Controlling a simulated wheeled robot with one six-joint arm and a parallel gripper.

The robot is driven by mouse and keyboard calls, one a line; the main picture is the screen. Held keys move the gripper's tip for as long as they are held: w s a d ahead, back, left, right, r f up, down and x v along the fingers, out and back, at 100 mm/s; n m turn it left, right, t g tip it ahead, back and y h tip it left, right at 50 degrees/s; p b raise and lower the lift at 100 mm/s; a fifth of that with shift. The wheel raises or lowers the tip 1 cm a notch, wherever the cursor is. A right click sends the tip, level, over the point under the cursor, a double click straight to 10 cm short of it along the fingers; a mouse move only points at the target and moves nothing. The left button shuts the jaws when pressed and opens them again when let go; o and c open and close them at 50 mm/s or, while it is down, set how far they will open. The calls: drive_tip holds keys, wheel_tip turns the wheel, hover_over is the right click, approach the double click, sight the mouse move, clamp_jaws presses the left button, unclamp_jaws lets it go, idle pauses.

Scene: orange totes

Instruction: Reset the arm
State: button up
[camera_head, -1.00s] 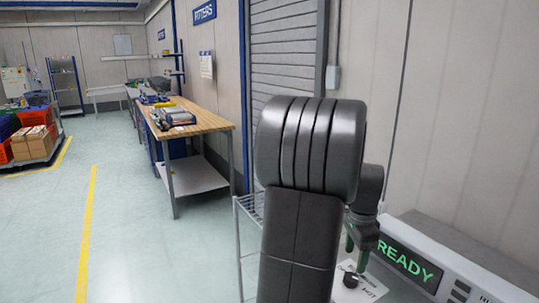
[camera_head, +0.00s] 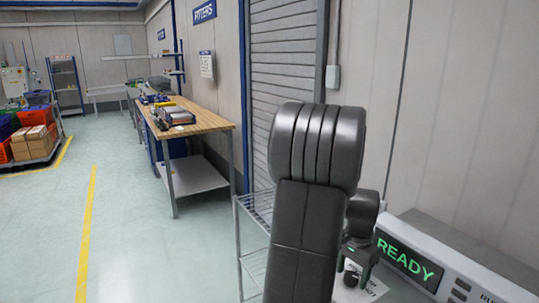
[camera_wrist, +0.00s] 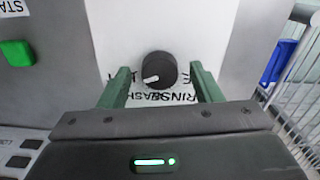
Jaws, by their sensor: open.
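Beyond the fingers is a black round knob (camera_wrist: 158,70) on a white label plate; I cannot tell the gap between the fingertips and the knob. In the head view my dark grey arm stands in the middle and right, bent at the top. My gripper hangs behind it, low at the right, near the machine panel, and its fingertips are hard to make out there.
A white machine with a green "READY" display (camera_head: 408,261) stands at the lower right. A green button (camera_wrist: 17,53) lies left of the knob. A wire rack (camera_head: 252,230) is left of my arm. A wooden workbench (camera_head: 203,121) stands further back.

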drive_tip(key=n, duration=0.4)
drive_tip(key=n+b, duration=0.1)
drive_tip(key=n, duration=0.2)
drive_tip(key=shift+n, duration=0.4)
drive_tip(key=n+b, duration=0.1)
drive_tip(key=n, duration=0.3)
drive_tip(key=shift+n, duration=1.8)
